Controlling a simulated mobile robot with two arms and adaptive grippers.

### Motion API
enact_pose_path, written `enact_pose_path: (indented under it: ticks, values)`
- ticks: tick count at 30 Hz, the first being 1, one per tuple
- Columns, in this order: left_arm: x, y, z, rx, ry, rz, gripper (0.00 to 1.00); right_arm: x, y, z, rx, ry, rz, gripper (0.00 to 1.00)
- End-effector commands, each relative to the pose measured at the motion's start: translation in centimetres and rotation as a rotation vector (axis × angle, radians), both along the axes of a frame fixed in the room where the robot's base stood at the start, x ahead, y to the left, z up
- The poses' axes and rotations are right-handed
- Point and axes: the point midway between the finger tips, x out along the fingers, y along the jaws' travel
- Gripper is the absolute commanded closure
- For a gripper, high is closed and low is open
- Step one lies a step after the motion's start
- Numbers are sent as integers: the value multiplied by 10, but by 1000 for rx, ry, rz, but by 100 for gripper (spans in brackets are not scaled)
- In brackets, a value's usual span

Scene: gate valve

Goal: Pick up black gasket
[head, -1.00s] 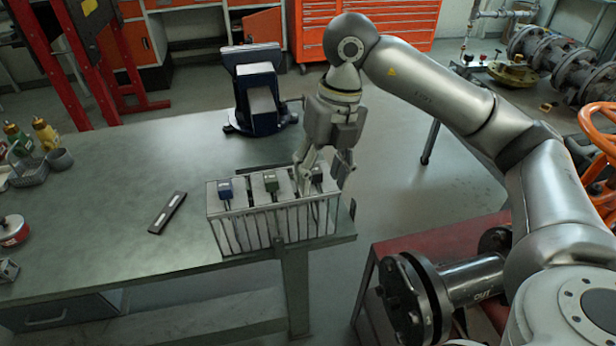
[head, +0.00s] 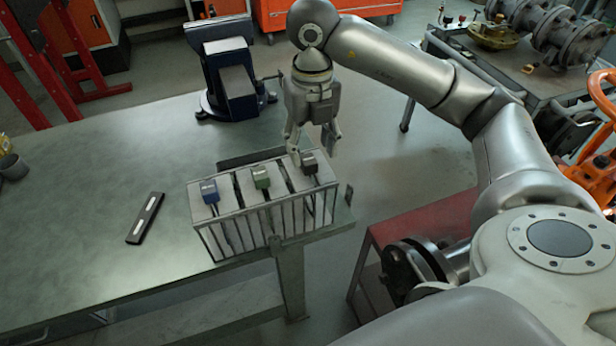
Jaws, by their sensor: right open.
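A black gasket (head: 309,160) shows as a dark block at the right end of a slotted metal rack (head: 250,240) on the workbench. A blue block (head: 209,190) and a green block (head: 262,178) sit in the rack to its left. My right gripper (head: 313,148) points down above and just behind the black gasket. Its fingers are apart, with nothing seen between them. The left fingertip is close to the gasket's edge; I cannot tell whether they touch. The lower part of the gasket is hidden in the rack. My left gripper is not in view.
A blue vise (head: 228,90) stands at the bench's back edge. A dark bar with light marks (head: 146,218) lies on the bench (head: 90,210) left of the rack. A red stand (head: 420,225) is right of the bench. The bench's left part is largely clear.

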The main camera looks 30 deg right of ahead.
Motion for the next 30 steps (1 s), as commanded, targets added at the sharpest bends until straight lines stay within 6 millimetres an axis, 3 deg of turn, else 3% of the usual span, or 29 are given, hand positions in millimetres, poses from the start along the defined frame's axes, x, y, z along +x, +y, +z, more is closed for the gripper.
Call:
enact_pose_path:
  ticks: [8,18,30]
  values:
    - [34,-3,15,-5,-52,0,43,3,1,-39,-1,5,0,48]
    - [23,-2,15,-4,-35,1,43,4,1,-49,-1,2,0,48]
    - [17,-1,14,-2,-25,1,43,4,1,-49,-1,1,0,98]
